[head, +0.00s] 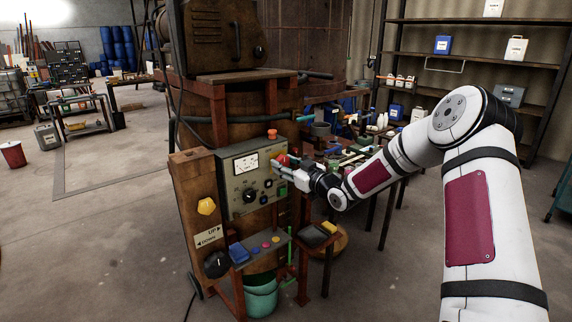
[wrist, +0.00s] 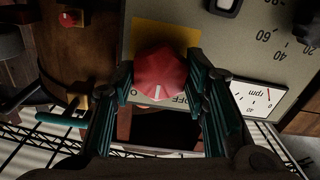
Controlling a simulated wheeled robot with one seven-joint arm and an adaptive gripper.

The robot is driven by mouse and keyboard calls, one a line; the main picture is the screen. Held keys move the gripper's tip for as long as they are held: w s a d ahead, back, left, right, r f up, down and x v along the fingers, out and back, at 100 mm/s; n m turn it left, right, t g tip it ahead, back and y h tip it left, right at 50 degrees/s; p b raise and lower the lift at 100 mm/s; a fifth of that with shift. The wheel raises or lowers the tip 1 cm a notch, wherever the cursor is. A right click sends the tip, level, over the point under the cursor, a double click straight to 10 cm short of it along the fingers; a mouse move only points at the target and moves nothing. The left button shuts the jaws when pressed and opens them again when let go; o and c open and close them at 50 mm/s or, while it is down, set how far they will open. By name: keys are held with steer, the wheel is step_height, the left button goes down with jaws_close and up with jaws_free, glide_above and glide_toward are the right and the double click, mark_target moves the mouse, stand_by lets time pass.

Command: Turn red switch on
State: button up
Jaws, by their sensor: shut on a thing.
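The red switch (wrist: 160,72) is a faceted rotary knob on a yellow plate (wrist: 185,36), seen large in the wrist view. Its white pointer line faces the bottom of that view, between an upside-down "OFF" label and another label of which only an "O" shows. My gripper (wrist: 162,88) has one finger on each side of the knob and is shut on it. In the head view my gripper (head: 285,170) is at the upper right of the grey-green control panel (head: 239,194), with the red knob partly hidden by it.
The panel also carries an rpm meter (head: 246,163) and a black dial (head: 249,196). A small shelf (head: 262,250) with coloured buttons sits below. A cluttered table stands behind my gripper.

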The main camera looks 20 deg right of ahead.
steer(key=m, duration=0.4)
steer(key=shift+m, duration=0.4)
steer(key=shift+m+p, duration=0.35)
steer(key=shift+m, duration=1.95)
steer(key=o, duration=1.1)
steer(key=shift+o, duration=0.2)
steer(key=v, duration=1.2)
